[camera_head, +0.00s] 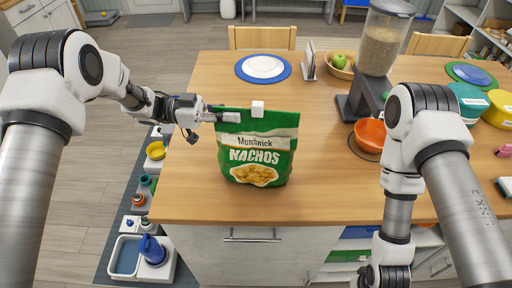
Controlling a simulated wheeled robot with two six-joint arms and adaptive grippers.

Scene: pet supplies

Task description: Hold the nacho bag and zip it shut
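A green and white nacho bag (259,151) stands upright near the front edge of the wooden table (330,200). A small white zip slider (257,108) sits on its top edge, just right of the middle. My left gripper (229,116) reaches in from the left at the bag's upper left corner. One grey finger lies across the front of the bag, left of the slider; the other finger is hidden, so its grip cannot be told.
An orange bowl (371,135) and a food dispenser (380,48) stand right of the bag. A white plate on a blue mat (241,69) and a fruit bowl (339,73) lie at the back. The table around the bag is clear.

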